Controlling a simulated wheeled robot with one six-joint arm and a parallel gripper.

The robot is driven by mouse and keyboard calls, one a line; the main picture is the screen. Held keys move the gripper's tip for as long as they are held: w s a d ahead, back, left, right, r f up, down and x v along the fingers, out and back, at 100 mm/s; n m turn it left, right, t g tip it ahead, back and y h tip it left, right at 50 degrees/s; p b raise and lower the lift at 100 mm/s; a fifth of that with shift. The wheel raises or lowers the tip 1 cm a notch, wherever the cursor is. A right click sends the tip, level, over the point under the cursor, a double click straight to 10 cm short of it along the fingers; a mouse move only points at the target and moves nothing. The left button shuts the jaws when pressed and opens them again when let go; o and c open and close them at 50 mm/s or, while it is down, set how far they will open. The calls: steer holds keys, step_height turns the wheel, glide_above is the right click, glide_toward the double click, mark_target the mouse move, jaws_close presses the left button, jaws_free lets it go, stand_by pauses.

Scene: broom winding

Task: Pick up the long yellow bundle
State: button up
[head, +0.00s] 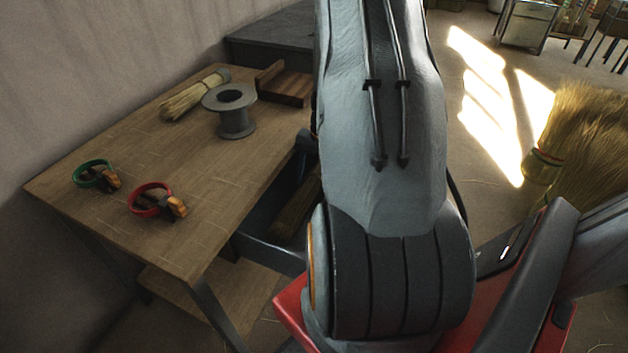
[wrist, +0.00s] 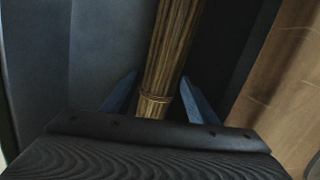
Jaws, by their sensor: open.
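The long yellow bundle (wrist: 172,45) of brownish-yellow stalks, tied with a thin band, runs up the middle of the wrist view. My gripper (wrist: 158,86) is open, with one blue finger on each side of the bundle and small gaps visible beside it. I cannot tell how deep the bundle sits between the fingers. In the head view, part of a long bundle (head: 297,212) shows in a dark trough beside the table, partly covered by my arm. My gripper is hidden there.
Dark walls flank the bundle in the wrist view. The wooden table (head: 150,140) holds a short pale bundle (head: 190,98), a grey spool (head: 232,115), a wooden tray (head: 285,85), and green (head: 95,175) and red (head: 152,198) ring tools. A big broom head (head: 590,145) is at right.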

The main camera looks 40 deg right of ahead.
steer(key=shift+w+a+f, duration=0.1)
steer(key=shift+a+f, duration=0.05)
steer(key=shift+f, duration=0.8)
steer(key=c, duration=0.9)
steer(key=shift+c, duration=1)
